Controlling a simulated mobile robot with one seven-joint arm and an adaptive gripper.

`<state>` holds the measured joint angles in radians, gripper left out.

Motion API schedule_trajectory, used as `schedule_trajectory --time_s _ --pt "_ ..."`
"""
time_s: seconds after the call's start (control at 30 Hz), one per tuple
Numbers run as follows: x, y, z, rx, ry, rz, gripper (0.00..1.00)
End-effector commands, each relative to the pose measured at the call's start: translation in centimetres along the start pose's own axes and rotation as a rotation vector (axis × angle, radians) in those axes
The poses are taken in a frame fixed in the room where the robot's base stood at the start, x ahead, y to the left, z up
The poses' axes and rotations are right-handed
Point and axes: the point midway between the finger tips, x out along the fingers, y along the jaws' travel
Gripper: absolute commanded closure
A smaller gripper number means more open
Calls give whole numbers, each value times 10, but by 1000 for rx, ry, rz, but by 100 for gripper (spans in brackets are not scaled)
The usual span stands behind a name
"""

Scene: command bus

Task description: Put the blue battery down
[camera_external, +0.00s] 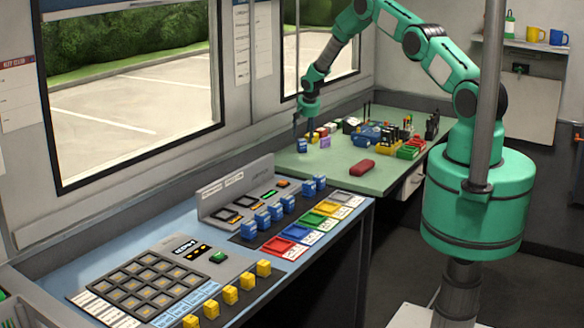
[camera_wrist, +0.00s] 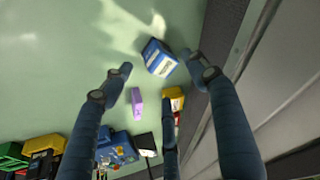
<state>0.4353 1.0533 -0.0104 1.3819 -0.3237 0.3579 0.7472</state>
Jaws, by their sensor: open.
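The blue battery (camera_external: 302,146), with a white label, appears to stand on the green tabletop near its left end by the window wall. In the wrist view the blue battery (camera_wrist: 158,57) shows just beyond and between my spread fingertips. My gripper (camera_external: 306,122) points down just above it and is open; the fingers (camera_wrist: 159,70) in the wrist view show gaps around the battery. I cannot tell whether any fingertip touches it.
A purple block (camera_external: 325,142) and a yellow item (camera_wrist: 174,95) are close beside the battery. Several blue batteries stand on the blue bench (camera_external: 60,262).

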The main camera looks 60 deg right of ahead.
Motion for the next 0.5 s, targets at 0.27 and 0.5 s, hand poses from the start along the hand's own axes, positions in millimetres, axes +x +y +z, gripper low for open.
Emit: schedule_trajectory --time_s 0.27,0.5 --pt "-36 -1 -2 0 3 -2 41" --pt "-64 -1 -1 0 2 -1 41"
